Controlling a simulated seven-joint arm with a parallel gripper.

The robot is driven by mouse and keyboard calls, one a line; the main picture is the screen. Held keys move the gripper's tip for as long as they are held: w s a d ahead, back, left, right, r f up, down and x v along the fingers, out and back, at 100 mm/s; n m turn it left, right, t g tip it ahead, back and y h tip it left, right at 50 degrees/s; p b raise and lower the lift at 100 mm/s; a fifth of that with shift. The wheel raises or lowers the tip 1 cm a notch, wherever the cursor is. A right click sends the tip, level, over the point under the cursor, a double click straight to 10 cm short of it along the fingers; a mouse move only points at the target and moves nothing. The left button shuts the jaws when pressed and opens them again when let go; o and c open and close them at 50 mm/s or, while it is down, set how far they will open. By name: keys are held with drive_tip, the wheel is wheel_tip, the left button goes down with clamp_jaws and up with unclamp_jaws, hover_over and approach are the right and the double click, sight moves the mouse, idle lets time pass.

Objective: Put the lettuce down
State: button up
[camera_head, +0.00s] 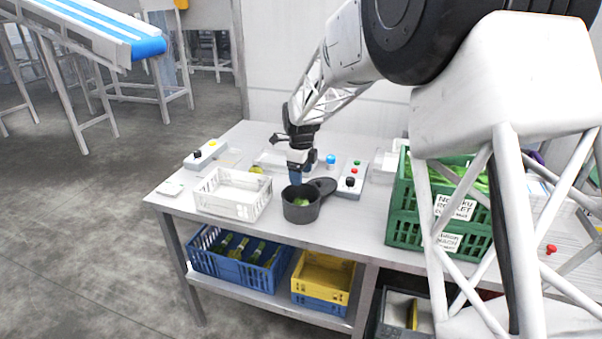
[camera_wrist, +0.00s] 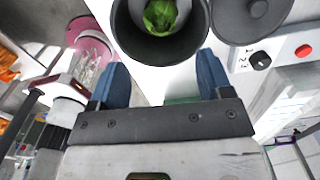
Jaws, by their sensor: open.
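The green lettuce (camera_wrist: 160,16) lies inside a dark grey pot (camera_head: 301,213) on the table. It also shows as a small green patch in the head view (camera_head: 301,202). In the wrist view the pot (camera_wrist: 140,48) is just beyond my fingertips. My gripper (camera_head: 296,181) is at the pot's back rim, pointing down, with blue fingers. In the wrist view my gripper (camera_wrist: 160,82) has its two fingers wide apart and nothing between them. From the head view I cannot tell whether the fingers touch the pot.
A dark round lid (camera_head: 322,186) is beside the pot on the right, near a button box (camera_head: 350,180). A white crate (camera_head: 232,193) stands to the left, and a green crate (camera_head: 405,215) to the right. The front table edge between them is clear.

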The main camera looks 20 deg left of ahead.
idle(0.4)
drive_tip(key=s+d+r+n, duration=0.3)
drive_tip(key=s+d+r, duration=0.2)
drive_tip(key=d, duration=0.4)
drive_tip(key=s+d+r+n+t, duration=0.1)
drive_tip(key=s+d+r+n, duration=0.3)
drive_tip(key=d, duration=0.5)
drive_tip(key=s+d+r+n, duration=0.1)
drive_tip(key=s+d+r, duration=0.45)
drive_tip(key=d, duration=0.35)
drive_tip(key=s+d+f+n, duration=0.1)
drive_tip(key=s+d+n, duration=0.2)
drive_tip(key=s+d, duration=0.3)
drive_tip(key=s+d+f+n+t, duration=0.1)
drive_tip(key=s+d+n, duration=0.3)
drive_tip(key=s, duration=1)
drive_tip(key=s+d+f+n, duration=0.1)
drive_tip(key=s+d+n, duration=0.2)
drive_tip(key=s+d, duration=0.5)
drive_tip(key=shift+s+d+n+t, duration=0.3)
drive_tip(key=shift+s+n, duration=0.1)
drive_tip(key=shift+s, duration=0.5)
